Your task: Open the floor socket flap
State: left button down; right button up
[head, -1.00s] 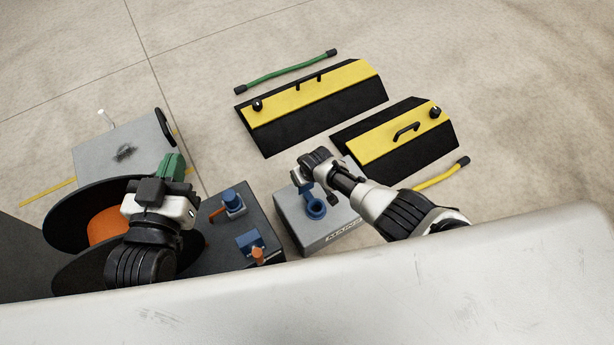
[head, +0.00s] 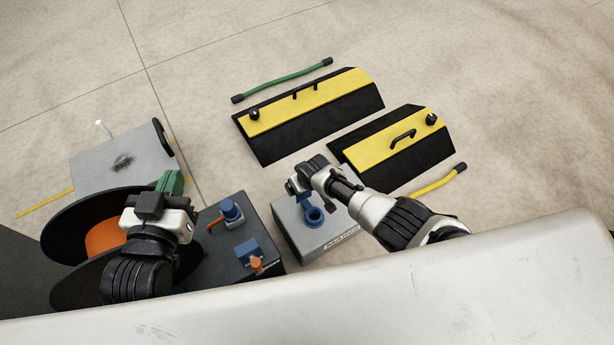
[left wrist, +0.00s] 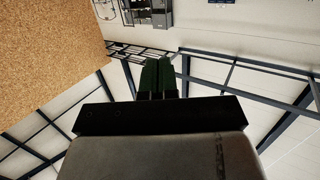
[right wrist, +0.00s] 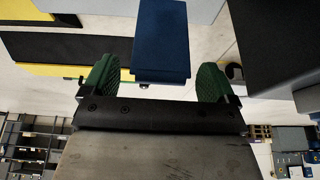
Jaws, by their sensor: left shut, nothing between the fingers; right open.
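A grey box marked MAINS (head: 338,241) stands on the floor with a blue round socket (head: 315,216) on top. A blue piece, seemingly its flap, shows between my right fingers in the right wrist view (right wrist: 162,40). My right gripper (right wrist: 158,80) is open, with one green finger on each side of the blue piece; I cannot tell whether they touch it. In the head view its fingertips are hidden by the wrist above the box. My left gripper (head: 171,180) is shut and empty, over by the cable reel; its green fingers also show in the left wrist view (left wrist: 157,78).
An orange cable reel (head: 103,238) stands under my left arm. A dark box (head: 243,208) with blue fittings and orange levers adjoins the grey box. Two black-yellow ramps (head: 308,115) (head: 392,150), a green cable (head: 283,79) and a yellow cable (head: 436,182) lie beyond. Open floor lies further back.

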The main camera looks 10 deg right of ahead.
pick_arm(q)
jog(key=s+a+f+g+y+p, duration=0.3)
jog(key=s+a+f+g+p, duration=0.2)
jog(key=s+f+g, duration=0.5)
jog(key=shift+s+f+n+g+p, duration=0.3)
jog(key=shift+s+g+p, duration=0.5)
jog(key=shift+g+p, duration=0.5)
pick_arm(e)
jog(key=v, duration=1)
jog(key=shift+r, duration=0.3)
pick_arm(q)
jog(key=shift+d, duration=0.1)
pick_arm(e)
jog(key=shift+a, duration=0.1)
